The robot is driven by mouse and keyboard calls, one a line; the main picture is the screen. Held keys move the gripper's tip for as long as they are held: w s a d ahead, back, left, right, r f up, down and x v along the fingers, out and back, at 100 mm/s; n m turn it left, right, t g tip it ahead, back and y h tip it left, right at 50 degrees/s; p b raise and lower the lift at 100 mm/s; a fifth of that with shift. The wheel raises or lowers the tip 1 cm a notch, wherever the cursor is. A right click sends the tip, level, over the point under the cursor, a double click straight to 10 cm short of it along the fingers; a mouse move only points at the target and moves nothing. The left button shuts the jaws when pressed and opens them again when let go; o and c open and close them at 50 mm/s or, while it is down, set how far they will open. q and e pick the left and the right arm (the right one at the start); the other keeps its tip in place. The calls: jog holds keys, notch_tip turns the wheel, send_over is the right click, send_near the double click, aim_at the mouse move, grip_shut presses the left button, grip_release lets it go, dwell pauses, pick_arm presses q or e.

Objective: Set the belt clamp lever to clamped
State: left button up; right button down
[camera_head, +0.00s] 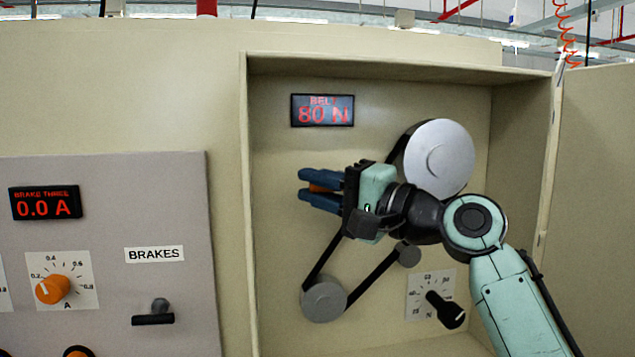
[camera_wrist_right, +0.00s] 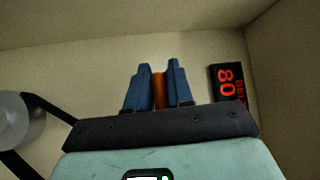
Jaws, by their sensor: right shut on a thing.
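My right gripper (camera_head: 308,189) is inside the open cabinet box, reaching in from the right. Its blue fingers are shut on an orange part, which I take to be the belt clamp lever (camera_head: 322,187). In the right wrist view the orange lever (camera_wrist_right: 159,88) shows as a narrow upright strip between the fingers. The rest of the lever and its pivot are hidden by the gripper, so I cannot tell its setting. The belt display (camera_head: 322,111) reads 80 N. My left gripper is not in view.
A large grey pulley (camera_head: 438,157) and a small lower pulley (camera_head: 324,300) carry a black belt. A black knob (camera_head: 445,309) on a dial sits at the lower right. The box's left edge (camera_head: 248,200) borders the brake panel (camera_head: 180,230).

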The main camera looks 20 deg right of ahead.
jog(key=c, duration=1.1)
grip_release()
jog(key=shift+s+d+f, duration=0.15)
jog(key=shift+s+d, duration=0.05)
pick_arm(q)
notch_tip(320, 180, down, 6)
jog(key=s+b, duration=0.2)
jog(key=b, duration=0.2)
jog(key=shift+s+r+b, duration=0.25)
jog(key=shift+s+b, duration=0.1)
pick_arm(e)
jog(key=v, duration=1.3)
jog(key=shift+w, duration=0.15)
